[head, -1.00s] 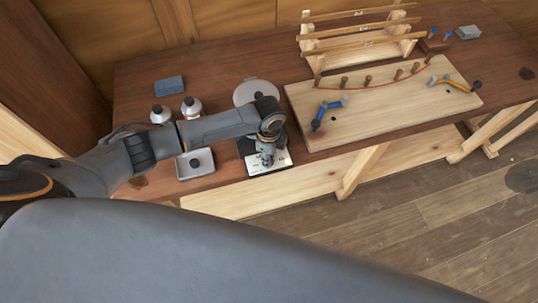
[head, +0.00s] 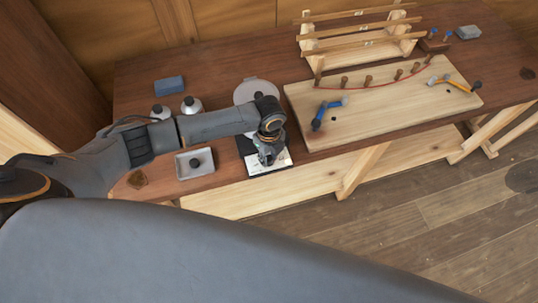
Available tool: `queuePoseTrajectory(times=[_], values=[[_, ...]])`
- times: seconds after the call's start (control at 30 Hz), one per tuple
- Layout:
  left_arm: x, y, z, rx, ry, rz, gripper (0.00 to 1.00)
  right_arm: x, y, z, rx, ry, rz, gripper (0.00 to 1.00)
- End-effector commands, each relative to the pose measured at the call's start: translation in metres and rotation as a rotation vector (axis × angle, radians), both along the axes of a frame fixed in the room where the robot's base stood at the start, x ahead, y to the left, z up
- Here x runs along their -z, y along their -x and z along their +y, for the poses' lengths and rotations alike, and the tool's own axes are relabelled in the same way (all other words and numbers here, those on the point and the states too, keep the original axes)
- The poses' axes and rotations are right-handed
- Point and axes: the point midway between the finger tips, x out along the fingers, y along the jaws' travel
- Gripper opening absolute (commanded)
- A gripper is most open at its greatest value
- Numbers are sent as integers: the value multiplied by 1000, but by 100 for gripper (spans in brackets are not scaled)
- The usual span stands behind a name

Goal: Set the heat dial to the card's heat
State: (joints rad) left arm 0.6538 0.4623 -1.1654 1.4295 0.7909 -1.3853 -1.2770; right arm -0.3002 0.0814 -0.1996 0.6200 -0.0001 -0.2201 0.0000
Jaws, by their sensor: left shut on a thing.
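A small unit with a dark body and a pale front panel (head: 283,160) sits at the table's front edge, below the middle of the head view. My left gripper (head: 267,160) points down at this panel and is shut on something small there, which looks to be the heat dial. The gripper covers the dial, so its setting cannot be read. I cannot make out the card or its heat mark. My right gripper is not in view.
A grey round disc (head: 250,91) lies behind my left wrist. Two metal bottles (head: 192,106) and a square grey tray (head: 182,165) stand to the left, with a blue block (head: 169,84) behind. A wooden board (head: 400,118) with pegs and tools fills the right.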

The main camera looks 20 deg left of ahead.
Motion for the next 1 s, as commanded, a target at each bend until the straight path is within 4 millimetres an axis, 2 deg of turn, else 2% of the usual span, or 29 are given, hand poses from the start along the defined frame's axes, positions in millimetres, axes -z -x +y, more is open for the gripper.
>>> queuePoseTrajectory(times=[0.37, 0.4, 0.47, 0.5, 0.83, 1.0], values=[[0, -1, 1, 2, 0, -1, 0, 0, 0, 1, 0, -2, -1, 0], [0, -1, 1, 2, 0, -1, 34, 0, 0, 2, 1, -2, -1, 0], [0, -1, 1, 2, 0, -1, 46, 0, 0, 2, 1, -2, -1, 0], [0, -1, 0, 2, 0, -1, 49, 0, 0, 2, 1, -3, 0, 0], [-3, -1, 0, 2, 1, -2, 49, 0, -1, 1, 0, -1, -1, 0], [-26, -2, 0, 4, 2, -5, 49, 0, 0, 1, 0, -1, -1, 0]])
